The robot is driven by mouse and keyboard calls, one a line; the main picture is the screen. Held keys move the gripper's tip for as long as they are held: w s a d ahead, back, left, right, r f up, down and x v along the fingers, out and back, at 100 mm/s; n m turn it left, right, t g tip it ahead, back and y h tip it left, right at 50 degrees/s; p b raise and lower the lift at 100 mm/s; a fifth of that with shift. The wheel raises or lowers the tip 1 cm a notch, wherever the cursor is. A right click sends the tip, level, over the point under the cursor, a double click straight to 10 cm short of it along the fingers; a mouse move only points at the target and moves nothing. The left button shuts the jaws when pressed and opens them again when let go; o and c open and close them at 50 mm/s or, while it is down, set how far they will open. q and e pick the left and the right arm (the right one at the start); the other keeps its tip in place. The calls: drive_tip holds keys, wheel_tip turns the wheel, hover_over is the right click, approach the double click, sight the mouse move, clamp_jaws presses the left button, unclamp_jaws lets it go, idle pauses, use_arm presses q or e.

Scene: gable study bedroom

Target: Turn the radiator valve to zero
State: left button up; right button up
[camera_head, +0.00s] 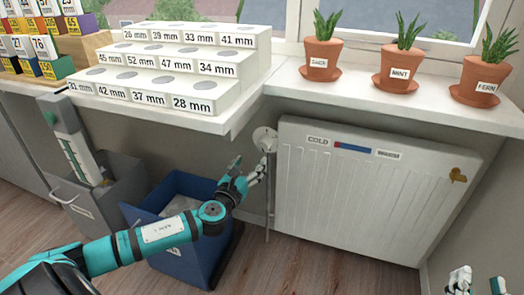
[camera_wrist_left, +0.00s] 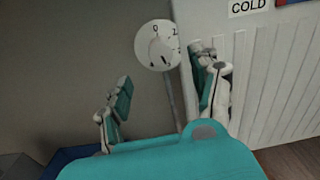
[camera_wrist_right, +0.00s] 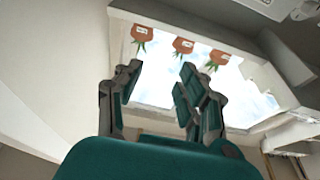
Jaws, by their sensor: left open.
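The radiator valve (camera_head: 264,139) is a round white dial at the upper left corner of the white radiator (camera_head: 350,195). In the left wrist view the valve (camera_wrist_left: 157,45) shows a 0 near its top and other marks around its face. My left gripper (camera_head: 247,172) is open just below and in front of the valve. In the left wrist view its fingers (camera_wrist_left: 160,90) are spread, with the valve beyond and between them, apparently not touched. My right gripper (camera_head: 480,280) is at the lower right corner; the right wrist view shows it open and empty (camera_wrist_right: 155,85).
A windowsill (camera_head: 400,98) above holds several potted plants and a stepped white block with labelled holes (camera_head: 185,60). A blue bin (camera_head: 183,255) stands below my left arm, beside a grey bin (camera_head: 110,215). A thin pipe (camera_head: 268,215) runs down from the valve.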

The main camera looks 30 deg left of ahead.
sight(262, 146)
use_arm(q)
drive_tip(key=b+x, duration=0.2)
drive_tip(key=x, duration=0.7)
drive_tip(key=shift+w, duration=0.35)
use_arm(e)
drive_tip(key=s+r+t+y, duration=0.2)
drive_tip(key=s+r+t, duration=0.3)
drive_tip(key=r, duration=0.2)
drive_tip(key=shift+s+d+r+t, duration=0.15)
drive_tip(key=shift+r+t, duration=0.2)
drive_tip(key=shift+t, duration=0.05)
use_arm(q)
drive_tip(key=c, duration=1.2)
